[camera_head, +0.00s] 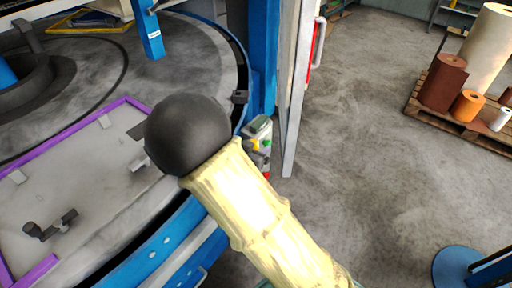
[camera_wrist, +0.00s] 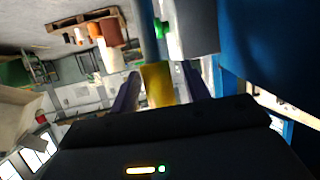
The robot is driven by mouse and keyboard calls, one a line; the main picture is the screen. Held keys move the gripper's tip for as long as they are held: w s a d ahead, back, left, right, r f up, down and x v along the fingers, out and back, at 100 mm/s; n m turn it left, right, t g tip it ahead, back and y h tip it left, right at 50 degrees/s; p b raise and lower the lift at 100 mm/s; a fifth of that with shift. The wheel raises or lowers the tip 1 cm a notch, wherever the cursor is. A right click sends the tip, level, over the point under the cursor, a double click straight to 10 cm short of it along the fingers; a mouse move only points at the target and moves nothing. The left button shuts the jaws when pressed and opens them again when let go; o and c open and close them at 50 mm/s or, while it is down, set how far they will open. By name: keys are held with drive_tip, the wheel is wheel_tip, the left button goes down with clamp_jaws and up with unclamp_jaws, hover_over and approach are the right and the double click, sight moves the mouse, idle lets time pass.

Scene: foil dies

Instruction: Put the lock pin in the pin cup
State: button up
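My gripper (camera_wrist: 160,75) shows in the wrist view as two dark purple-grey fingers standing apart. A yellow block-like piece (camera_wrist: 157,84) shows between them, close to the left finger. A grey bar (camera_wrist: 148,25) lines up above it. I cannot tell whether the yellow piece is part of the lock pin, or whether the fingers touch it or it lies beyond them. In the head view my arm's cream sleeve and black ball cover the middle, and my gripper is hidden. I cannot make out the lock pin or the pin cup for certain in either view.
A grey plate with a purple rim (camera_head: 75,147) lies on the round machine table at left, with a dark clamp (camera_head: 50,226) on it. A control box (camera_head: 260,140) stands behind my arm. A pallet with rolls (camera_head: 440,115) is at right. The floor (camera_head: 375,130) between is clear.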

drive_tip(key=shift+r, duration=0.1)
drive_tip(key=shift+s+a+r, duration=0.1)
drive_tip(key=shift+s, duration=0.05)
drive_tip(key=p+v, duration=0.1)
drive_tip(key=v, duration=1)
drive_tip(key=shift+s, duration=0.25)
drive_tip(key=shift+a, duration=0.15)
